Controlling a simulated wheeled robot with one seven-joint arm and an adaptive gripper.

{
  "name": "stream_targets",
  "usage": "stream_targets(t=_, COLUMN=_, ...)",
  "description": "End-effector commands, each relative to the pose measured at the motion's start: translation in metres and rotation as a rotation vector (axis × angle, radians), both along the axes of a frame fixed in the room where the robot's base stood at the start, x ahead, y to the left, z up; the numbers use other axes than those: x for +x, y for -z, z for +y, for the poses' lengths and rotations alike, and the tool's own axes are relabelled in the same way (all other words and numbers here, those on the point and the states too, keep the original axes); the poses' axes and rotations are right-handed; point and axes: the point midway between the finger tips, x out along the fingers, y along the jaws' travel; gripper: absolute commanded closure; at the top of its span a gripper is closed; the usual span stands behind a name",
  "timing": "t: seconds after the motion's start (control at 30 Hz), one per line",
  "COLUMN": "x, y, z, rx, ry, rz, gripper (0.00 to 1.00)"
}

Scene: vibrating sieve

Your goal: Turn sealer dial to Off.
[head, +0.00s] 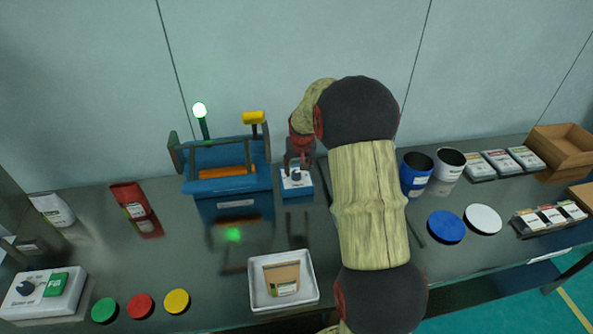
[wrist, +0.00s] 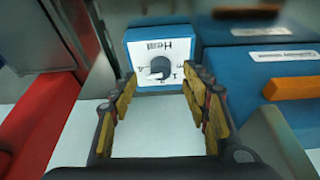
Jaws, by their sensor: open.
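A small blue box (wrist: 132,48) with a white front face carries a dark round dial (wrist: 160,70). The face is marked "Heat", upside down in the wrist view, with small marks around the dial; I cannot read which mark it points to. The box (head: 297,193) also shows in the head view, right of the larger blue machine, with its dial partly hidden by my gripper (head: 298,158). In the wrist view my gripper (wrist: 161,84) is open and empty. Its fingers stand on either side of the line to the dial, seemingly short of it.
The blue machine (head: 200,186) with an orange bar stands close beside the box. A white tray (head: 257,294) with a brown pouch lies in front. A white unit (head: 70,300) with a dark knob is at front left. Blue and white tubs (head: 415,180) stand right of my arm.

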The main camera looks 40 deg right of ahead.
Motion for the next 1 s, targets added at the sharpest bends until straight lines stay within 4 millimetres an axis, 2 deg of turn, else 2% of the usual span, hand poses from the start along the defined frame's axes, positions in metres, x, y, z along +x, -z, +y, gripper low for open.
stream_targets(t=0.03, x=0.009, y=-0.003, z=-0.004, rx=-0.01, ry=0.002, rz=-0.021, gripper=0.53)
stream_targets(t=0.17, x=0.017, y=0.004, z=-0.009, rx=-0.016, ry=0.003, rz=-0.036, gripper=0.53)
stream_targets(t=0.4, x=0.029, y=0.039, z=-0.015, rx=-0.015, ry=0.003, rz=-0.034, gripper=0.53)
stream_targets(t=0.6, x=0.037, y=0.059, z=-0.019, rx=-0.016, ry=0.003, rz=-0.035, gripper=0.53)
stream_targets(t=1.0, x=0.039, y=0.064, z=-0.02, rx=-0.016, ry=0.003, rz=-0.036, gripper=0.53)
